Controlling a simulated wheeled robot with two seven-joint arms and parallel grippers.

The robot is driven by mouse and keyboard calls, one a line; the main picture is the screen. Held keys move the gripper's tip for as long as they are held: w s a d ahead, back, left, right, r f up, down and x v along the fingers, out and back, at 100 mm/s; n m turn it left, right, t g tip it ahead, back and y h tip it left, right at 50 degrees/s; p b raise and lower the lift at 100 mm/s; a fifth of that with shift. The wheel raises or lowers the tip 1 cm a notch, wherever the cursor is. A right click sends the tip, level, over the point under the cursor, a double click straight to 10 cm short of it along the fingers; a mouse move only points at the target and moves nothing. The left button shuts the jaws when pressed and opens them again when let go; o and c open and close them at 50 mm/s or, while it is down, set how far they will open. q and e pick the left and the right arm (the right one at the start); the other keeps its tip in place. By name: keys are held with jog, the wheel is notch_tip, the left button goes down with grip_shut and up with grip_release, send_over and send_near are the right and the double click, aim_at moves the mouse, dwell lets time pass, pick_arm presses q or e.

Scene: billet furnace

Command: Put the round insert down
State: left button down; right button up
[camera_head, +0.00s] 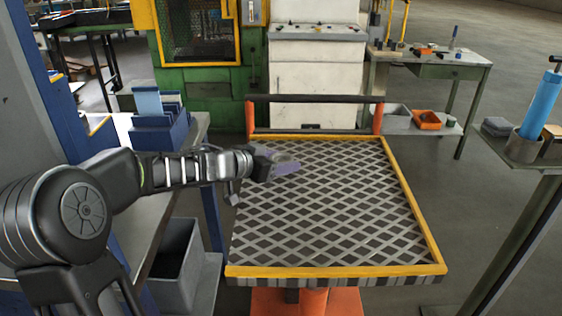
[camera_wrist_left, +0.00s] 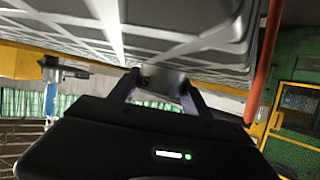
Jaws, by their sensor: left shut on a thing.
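My left gripper (camera_head: 284,168) reaches in from the left over the lattice-topped cart (camera_head: 335,272), near its back left part. In the left wrist view my left gripper (camera_wrist_left: 160,91) is shut on the round insert (camera_wrist_left: 163,79), a short dark grey piece between the two fingertips. The cart's lattice top (camera_wrist_left: 195,48) fills the upper part of that view, close to the insert. I cannot tell whether the insert touches it. In the head view the insert is not clearly visible at the gripper. My right gripper is not in view.
The cart top is otherwise bare, with a yellow rim and a dark rail (camera_head: 315,98) at its back. A blue bin rack (camera_head: 157,128) stands left. A stand with a blue cylinder (camera_head: 541,103) is at right. A workbench (camera_head: 432,66) stands at back right.

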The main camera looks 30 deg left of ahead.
pick_arm(q)
jog(key=shift+c, duration=2.4)
grip_release()
jog(key=shift+s+r, duration=0.15)
jog(key=shift+r, duration=0.05)
jog(key=p+v, duration=0.2)
jog(key=v, duration=0.4)
jog(key=shift+s+a+r, duration=0.1)
jog(key=shift+s+a, duration=0.1)
jog(key=shift+s, duration=0.35)
